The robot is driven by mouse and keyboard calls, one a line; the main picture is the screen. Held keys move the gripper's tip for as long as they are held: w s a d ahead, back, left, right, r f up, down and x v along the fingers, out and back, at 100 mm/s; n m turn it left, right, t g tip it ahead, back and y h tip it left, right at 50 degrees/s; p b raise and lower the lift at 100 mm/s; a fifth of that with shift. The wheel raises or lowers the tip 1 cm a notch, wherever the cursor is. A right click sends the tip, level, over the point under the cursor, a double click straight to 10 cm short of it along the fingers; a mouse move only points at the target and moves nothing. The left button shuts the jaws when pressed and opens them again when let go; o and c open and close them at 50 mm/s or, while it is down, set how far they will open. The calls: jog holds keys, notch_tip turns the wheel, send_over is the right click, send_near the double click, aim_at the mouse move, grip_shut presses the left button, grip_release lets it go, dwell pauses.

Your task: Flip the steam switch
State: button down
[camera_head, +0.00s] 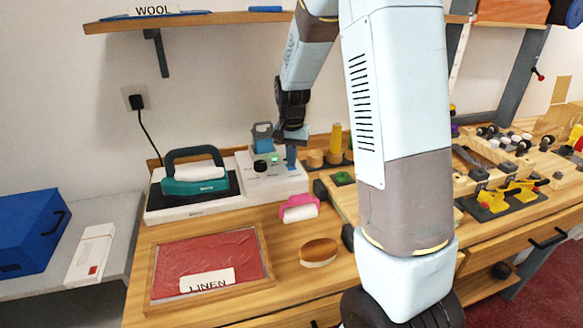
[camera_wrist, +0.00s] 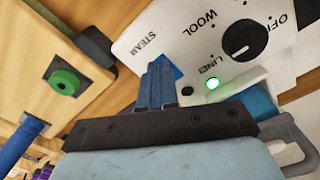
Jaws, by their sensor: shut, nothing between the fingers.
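The white control box (camera_head: 287,184) stands on the counter right of the iron. It also shows in the wrist view (camera_wrist: 178,22), with the words STEAM, WOOL, LINEN and OFF around a black knob (camera_wrist: 238,38). A green light (camera_wrist: 212,84) is lit on it. My gripper (camera_head: 291,164) points down at the box's right side. In the wrist view its blue fingers (camera_wrist: 157,66) are together and empty, just below the STEAM label. A blue patch shows beside the fingertips. The steam switch is not clearly distinguishable there; whether the fingers touch it cannot be told.
A teal iron (camera_head: 195,187) rests on its stand to the left. A red cloth in a wooden frame (camera_head: 154,282), a pink-handled tool (camera_head: 299,209) and a brush (camera_head: 319,252) lie in front. A wooden board with a green knob (camera_wrist: 64,82) is close by. A shelf (camera_head: 205,20) hangs above.

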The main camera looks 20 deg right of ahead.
jog(key=shift+f, duration=0.25)
jog(key=shift+r, duration=3.5)
jog(key=s+r+n+t, duration=0.3)
jog(key=s+r, duration=0.8)
jog(key=s, duration=0.3)
jog(key=s+r+n+t, duration=0.2)
jog(key=s+n, duration=0.1)
jog(key=s, duration=1.1)
jog(key=shift+s+d+r+t, duration=0.15)
jog(key=shift+d+r+t, duration=0.05)
jog(key=shift+r+t, duration=0.1)
